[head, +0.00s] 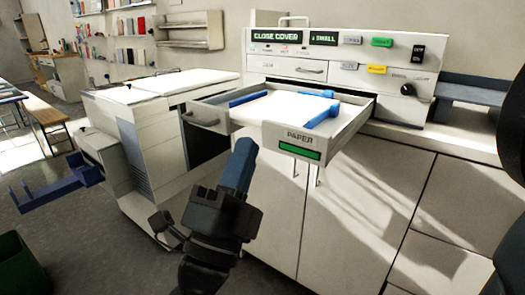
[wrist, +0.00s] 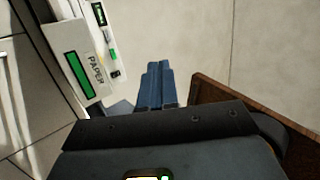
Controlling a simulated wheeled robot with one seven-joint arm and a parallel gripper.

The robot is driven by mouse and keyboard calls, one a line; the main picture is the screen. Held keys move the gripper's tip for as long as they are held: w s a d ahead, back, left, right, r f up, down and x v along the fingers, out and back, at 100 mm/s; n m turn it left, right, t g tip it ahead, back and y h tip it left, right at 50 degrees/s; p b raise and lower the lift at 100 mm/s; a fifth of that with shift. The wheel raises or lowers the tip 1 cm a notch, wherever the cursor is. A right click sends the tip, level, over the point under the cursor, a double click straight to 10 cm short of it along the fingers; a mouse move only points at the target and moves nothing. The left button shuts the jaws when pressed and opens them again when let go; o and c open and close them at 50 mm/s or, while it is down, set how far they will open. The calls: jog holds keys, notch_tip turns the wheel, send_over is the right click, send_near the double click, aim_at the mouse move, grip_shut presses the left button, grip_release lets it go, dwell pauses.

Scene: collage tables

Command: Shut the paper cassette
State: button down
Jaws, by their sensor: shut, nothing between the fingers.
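The paper cassette (head: 346,127) is a pale drawer pulled out from the machine. It holds white paper with blue guides, and its front carries a PAPER label and a green strip. Its labelled front (wrist: 90,75) also shows at the left of the wrist view. My gripper (head: 243,150) has blue fingers, shut with nothing between them. In the head view it appears in front of the cassette, to the left of the label. In the wrist view the fingers (wrist: 157,85) point ahead, to the right of the cassette front, and a gap shows between them and it.
The machine's panel (head: 340,50) reads CLOSE COVER and has several coloured buttons. White cabinets (head: 380,200) stand below the cassette. A white office machine (head: 150,130) stands to the left. A brown wooden edge (wrist: 230,100) lies right of my fingers in the wrist view.

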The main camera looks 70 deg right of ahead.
jog(key=w+f+m+g+y+b, duration=0.2)
jog(key=w+f+m+g+y, duration=0.25)
jog(key=y, duration=0.35)
jog(key=p, duration=0.1)
send_near(271, 137)
jog(key=shift+t+y, duration=0.25)
jog(key=shift+y, duration=0.15)
jog(key=x, duration=0.6)
jog(key=shift+s+d+r, duration=0.25)
jog(key=shift+d+r, duration=0.1)
jog(key=shift+r, duration=0.05)
